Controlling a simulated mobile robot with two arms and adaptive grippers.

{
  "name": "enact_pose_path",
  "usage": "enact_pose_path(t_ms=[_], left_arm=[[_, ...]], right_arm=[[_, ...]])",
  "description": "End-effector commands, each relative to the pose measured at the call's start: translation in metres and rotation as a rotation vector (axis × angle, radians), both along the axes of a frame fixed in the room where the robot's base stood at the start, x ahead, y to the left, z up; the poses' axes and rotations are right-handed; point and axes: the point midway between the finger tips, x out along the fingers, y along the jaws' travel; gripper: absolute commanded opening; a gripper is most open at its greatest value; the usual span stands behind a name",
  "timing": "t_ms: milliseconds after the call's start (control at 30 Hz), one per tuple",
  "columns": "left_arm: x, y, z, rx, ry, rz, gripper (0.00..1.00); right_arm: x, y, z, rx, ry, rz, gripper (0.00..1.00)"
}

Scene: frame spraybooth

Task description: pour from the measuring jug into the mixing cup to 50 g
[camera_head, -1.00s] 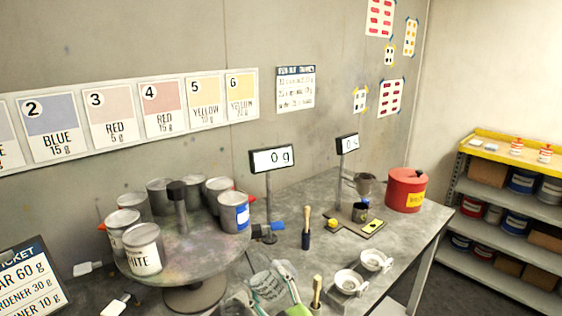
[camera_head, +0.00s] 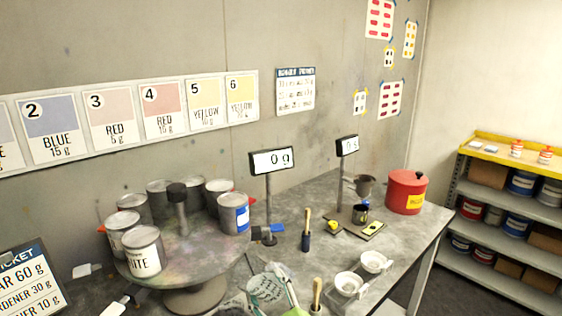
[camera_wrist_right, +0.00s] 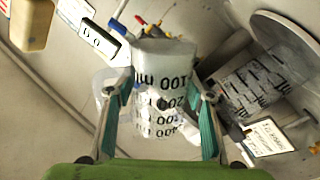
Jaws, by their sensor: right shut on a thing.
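The measuring jug (camera_wrist_right: 165,85) is clear with black ml marks; in the right wrist view it stands between my right gripper's fingers (camera_wrist_right: 162,100). My right gripper is shut on it. In the head view the jug (camera_head: 264,290) is at the bottom edge, with my right gripper (camera_head: 284,282) at it, partly cut off. A clear, marked vessel, likely the mixing cup (camera_wrist_right: 262,82), shows right of the jug in the wrist view, apart from it. The near scale display (camera_head: 272,161) reads 0 g. Any liquid level is unclear.
A turntable (camera_head: 180,285) with several paint cans stands left of the jug. A second display (camera_head: 347,145) stands behind. Bare table shows around the brush.

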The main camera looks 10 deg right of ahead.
Motion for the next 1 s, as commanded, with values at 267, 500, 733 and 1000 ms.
enact_pose_path(t_ms=[267,500,733,1000], left_arm=[[-0.0001,0.0004,-0.0002,0.001,0.0,0.0,0.0],[-0.0001,0.0006,-0.0002,0.001,0.0,0.0,0.0],[-0.0002,0.0007,-0.0003,0.001,0.001,0.0,0.0],[-0.0003,0.0006,-0.0032,0.001,0.001,0.0,0.0]], right_arm=[[-0.0001,0.0005,0.0011,-0.02,-0.012,0.0,0.22],[0.0,0.0005,0.001,-0.02,-0.011,0.0,0.22],[-0.0001,0.0006,0.0009,-0.021,-0.011,0.0,0.22],[-0.0027,0.0061,-0.0001,-0.156,-0.076,-0.001,0.22]])
